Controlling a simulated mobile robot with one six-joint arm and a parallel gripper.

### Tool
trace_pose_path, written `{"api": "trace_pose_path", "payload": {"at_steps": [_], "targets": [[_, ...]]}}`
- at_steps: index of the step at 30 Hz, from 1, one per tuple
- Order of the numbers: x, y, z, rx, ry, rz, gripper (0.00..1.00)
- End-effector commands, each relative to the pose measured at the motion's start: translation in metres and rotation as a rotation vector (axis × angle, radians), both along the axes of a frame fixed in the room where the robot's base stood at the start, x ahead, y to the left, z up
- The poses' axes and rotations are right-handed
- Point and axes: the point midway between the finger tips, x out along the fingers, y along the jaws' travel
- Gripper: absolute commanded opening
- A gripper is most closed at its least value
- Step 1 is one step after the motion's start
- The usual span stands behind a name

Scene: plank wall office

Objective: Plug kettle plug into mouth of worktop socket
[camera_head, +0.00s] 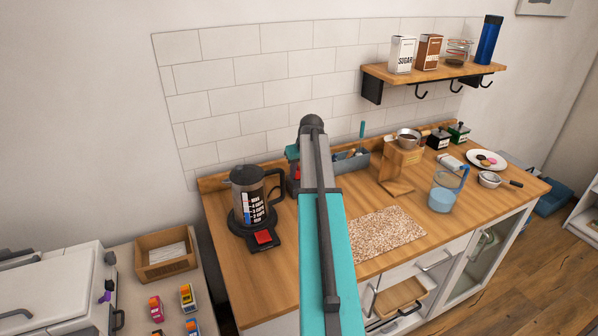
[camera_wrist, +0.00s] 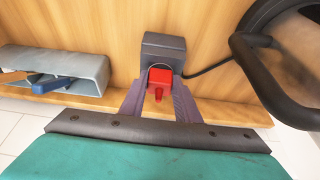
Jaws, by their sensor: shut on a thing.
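The red kettle plug (camera_wrist: 158,84) is between the two grey fingers of my gripper (camera_wrist: 160,92), which is shut on it. A dark grey block (camera_wrist: 163,47), apparently the worktop socket, lies right beside the plug. The plug overlaps its edge in the wrist view; I cannot tell whether it sits in the mouth. A black cable (camera_wrist: 208,68) runs from near the block towards the kettle. The kettle (camera_head: 255,195) stands on a black base with a red switch at the worktop's left end. In the head view my arm partly hides the plug and socket.
A blue-grey caddy (camera_wrist: 55,72) with tools stands beside the socket by the wall. The kettle's black handle (camera_wrist: 265,80) is close on the other side. A speckled board (camera_head: 386,232), a wooden stand (camera_head: 397,172) and a blue jug (camera_head: 443,195) occupy the worktop further right.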

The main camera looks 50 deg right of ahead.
Motion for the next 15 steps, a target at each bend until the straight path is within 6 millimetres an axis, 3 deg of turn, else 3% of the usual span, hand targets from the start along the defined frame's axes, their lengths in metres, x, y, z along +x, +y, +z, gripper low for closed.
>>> {"api": "trace_pose_path", "payload": {"at_steps": [1, 5, 15], "targets": [[-0.0016, -0.0009, -0.0021, 0.0, 0.003, -0.002, 0.31], [-0.0014, -0.0007, -0.0015, 0.0, 0.003, -0.002, 0.51], [-0.0011, -0.0001, -0.0006, 0.0, 0.002, 0.0, 0.51]]}}
